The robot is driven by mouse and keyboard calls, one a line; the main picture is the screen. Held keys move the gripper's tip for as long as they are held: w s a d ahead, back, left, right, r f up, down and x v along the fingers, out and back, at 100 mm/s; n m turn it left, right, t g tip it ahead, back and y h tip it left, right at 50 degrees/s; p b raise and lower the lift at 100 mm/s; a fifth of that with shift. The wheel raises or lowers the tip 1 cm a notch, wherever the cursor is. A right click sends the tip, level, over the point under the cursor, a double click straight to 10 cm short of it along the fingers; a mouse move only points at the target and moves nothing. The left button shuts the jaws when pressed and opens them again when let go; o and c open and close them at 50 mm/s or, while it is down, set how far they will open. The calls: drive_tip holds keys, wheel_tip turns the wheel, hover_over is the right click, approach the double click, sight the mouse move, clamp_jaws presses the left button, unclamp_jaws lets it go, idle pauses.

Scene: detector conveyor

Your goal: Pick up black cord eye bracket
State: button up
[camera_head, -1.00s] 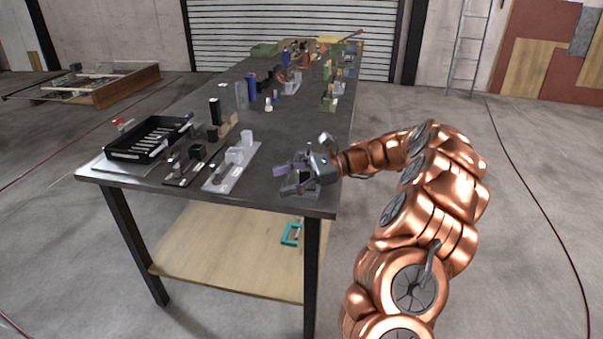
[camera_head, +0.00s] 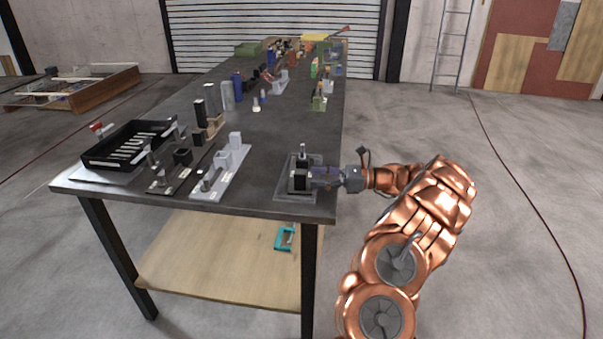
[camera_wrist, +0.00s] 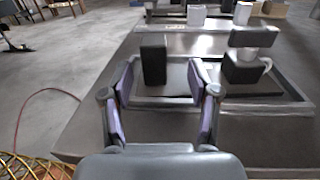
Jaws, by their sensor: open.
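A shallow grey tray (camera_head: 284,197) sits near the table's front right corner. A black upright block (camera_head: 298,181) stands in it; in the wrist view the block (camera_wrist: 153,60) shows between my fingertips, slightly beyond them. A second black piece (camera_wrist: 243,69) with a pale ring at its side stands in the right part of the tray. I cannot tell for sure which is the cord eye bracket. My gripper (camera_wrist: 163,78) is open, its purple-padded fingers level on either side of the block, with gaps visible. In the head view my gripper (camera_head: 324,177) reaches in from the right.
A grey fixture strip (camera_head: 221,172) with pale parts lies left of the tray. A black slotted bin (camera_head: 92,160) stands at the far left. Several small parts crowd the table's far end. Bare tabletop (camera_head: 290,125) lies behind the tray.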

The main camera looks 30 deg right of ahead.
sight(300, 177)
drive_tip(key=x, duration=0.5)
drive_tip(key=shift+s+a+r, duration=0.1)
drive_tip(key=shift+s+a, duration=0.15)
drive_tip(key=shift+a, duration=0.1)
drive_tip(key=shift+c, duration=0.3)
clamp_jaws()
